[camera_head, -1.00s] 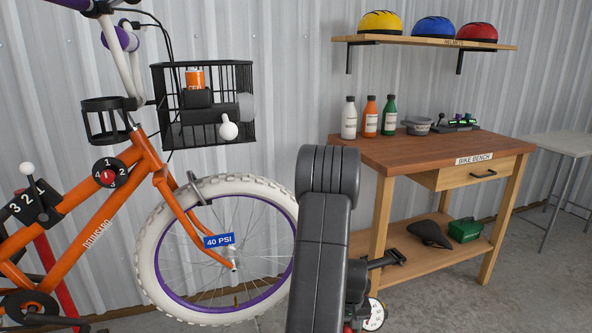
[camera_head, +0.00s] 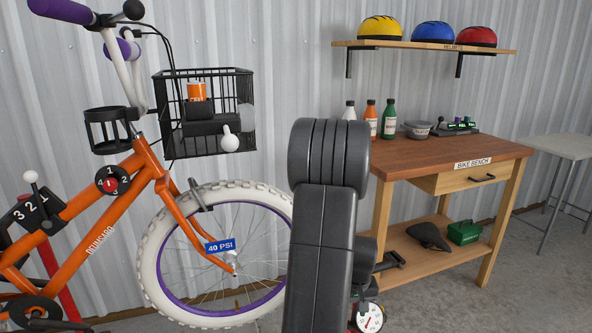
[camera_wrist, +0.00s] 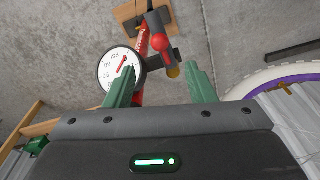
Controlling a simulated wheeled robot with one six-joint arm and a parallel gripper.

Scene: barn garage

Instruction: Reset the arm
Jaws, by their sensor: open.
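My arm rises in the middle of the head view, folded upward in front of the wall, and covers part of the bench and the front wheel. My gripper (camera_wrist: 158,88) shows in the wrist view as two green fingers set apart, with nothing held between them. The fingers point toward a red floor pump with a white round gauge (camera_wrist: 121,68). The gauge lies beyond the left finger, and I cannot tell how far away it is. The gauge also shows low in the head view (camera_head: 370,318), beside my arm. My gripper is hidden in the head view.
An orange bicycle (camera_head: 118,210) with a wire basket (camera_head: 205,105) stands at left. The wooden bike bench (camera_head: 430,155) stands at right, holding bottles and a bowl. A shelf (camera_head: 490,48) with helmets hangs above. Concrete floor is bare at front right.

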